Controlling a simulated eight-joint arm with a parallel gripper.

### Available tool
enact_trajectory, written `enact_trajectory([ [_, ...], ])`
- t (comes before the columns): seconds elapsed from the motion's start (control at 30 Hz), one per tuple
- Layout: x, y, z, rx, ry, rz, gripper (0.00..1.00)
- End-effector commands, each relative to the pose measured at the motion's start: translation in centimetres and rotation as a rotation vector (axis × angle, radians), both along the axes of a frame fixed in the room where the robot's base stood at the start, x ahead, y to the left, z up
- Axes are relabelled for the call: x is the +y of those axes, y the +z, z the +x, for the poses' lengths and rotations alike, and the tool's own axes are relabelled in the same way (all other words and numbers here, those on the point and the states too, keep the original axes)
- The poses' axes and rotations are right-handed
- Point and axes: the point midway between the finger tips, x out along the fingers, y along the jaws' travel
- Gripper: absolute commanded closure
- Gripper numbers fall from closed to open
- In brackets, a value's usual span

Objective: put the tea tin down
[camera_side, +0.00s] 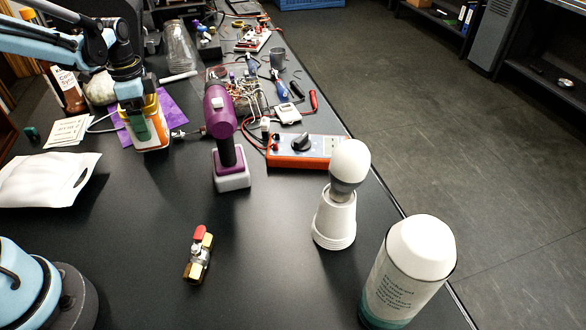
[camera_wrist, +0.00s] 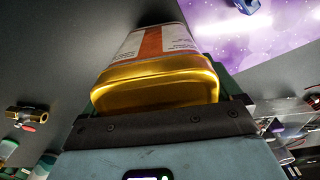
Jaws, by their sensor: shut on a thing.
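The tea tin (camera_side: 157,133) is orange and white with gold metal edges. It stands nearly upright in my gripper, at the left of the side view. In the wrist view the tin (camera_wrist: 155,80) shows a gold end close to the camera and a white and orange label beyond. My gripper (camera_side: 138,125) comes from above and is shut on the tin, with a green finger across its near side. The tin's lower edge is at or just above the black table; I cannot tell if it touches.
A purple sheet (camera_side: 175,110) lies beside and behind the tin. A purple drill (camera_side: 220,112) stands to its right. A white pouch (camera_side: 45,180) and cards (camera_side: 67,131) lie to the left. A brass valve (camera_side: 199,255) is in front. The table between tin and valve is clear.

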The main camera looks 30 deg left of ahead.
Motion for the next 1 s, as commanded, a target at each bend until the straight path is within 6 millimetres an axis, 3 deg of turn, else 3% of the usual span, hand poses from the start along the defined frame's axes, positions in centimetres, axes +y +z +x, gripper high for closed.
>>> enact_trajectory([
  [0.1,-0.2,1.9,-0.1,0.001,-0.002,-0.002,0.54],
  [0.4,-6.8,5.6,-1.0,0.001,-0.007,-0.001,0.54],
  [0.6,-9.9,7.5,-1.5,0.001,-0.005,-0.001,0.54],
  [0.87,-11.5,9.4,-1.7,0.001,-0.001,-0.001,0.54],
  [1.0,-11.6,12.2,-1.8,0.001,0.0,-0.001,0.54],
])
